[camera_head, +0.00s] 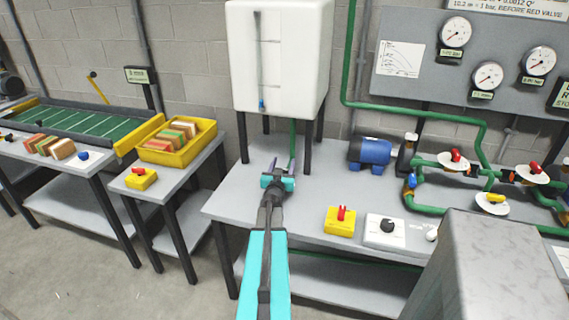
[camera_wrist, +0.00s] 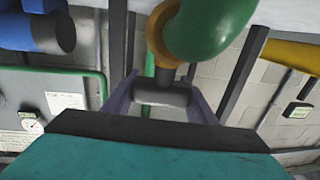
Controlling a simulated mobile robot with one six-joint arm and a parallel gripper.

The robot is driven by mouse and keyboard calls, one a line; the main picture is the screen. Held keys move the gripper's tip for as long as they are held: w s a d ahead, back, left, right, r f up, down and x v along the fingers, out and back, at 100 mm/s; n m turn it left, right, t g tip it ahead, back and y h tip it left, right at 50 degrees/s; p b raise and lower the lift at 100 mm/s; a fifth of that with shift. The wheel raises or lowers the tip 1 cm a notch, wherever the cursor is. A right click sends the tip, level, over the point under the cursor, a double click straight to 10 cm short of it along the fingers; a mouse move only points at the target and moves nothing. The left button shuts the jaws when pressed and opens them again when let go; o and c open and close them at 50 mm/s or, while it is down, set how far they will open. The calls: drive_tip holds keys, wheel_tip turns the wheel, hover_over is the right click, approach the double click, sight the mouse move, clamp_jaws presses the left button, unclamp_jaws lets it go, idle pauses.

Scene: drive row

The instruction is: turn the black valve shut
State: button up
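The black valve handle (camera_wrist: 162,96) is a dark bar on a grey stem below a green pipe (camera_wrist: 205,28) in the wrist view. My gripper (camera_wrist: 162,82) is open, with its two greyish-purple fingers on either side of the bar. I cannot tell whether the fingers touch it. In the head view my gripper (camera_head: 281,163) is under the white tank (camera_head: 280,60), close to the green pipe (camera_head: 293,133) coming down from it. The valve itself is not clearly visible there.
Dark tank legs (camera_head: 307,148) stand around my gripper. On the grey bench (camera_head: 240,208) are a blue motor (camera_head: 371,151), a yellow box with a red switch (camera_head: 341,222) and a white box with a black knob (camera_head: 386,230). Green pipework with red handles (camera_head: 455,156) is at right.

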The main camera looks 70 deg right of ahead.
drive_tip(key=shift+c, duration=1.2)
drive_tip(key=p, duration=0.2)
drive_tip(key=shift+w+r+g+p, duration=0.1)
drive_tip(key=shift+r+g+p, duration=0.2)
drive_tip(key=shift+p, duration=0.05)
drive_tip(key=shift+d+r+m+g+p, duration=0.1)
drive_tip(key=shift+m+g+p, duration=0.3)
drive_tip(key=shift+p, duration=0.5)
drive_tip(key=shift+m+g+p, duration=0.3)
drive_tip(key=shift+g+p, duration=0.1)
drive_tip(key=shift+p, duration=0.55)
drive_tip(key=shift+s+f, duration=0.2)
drive_tip(key=shift+f, duration=0.1)
drive_tip(key=o, duration=1.1)
drive_tip(key=shift+c, duration=0.2)
drive_tip(key=shift+s, duration=0.1)
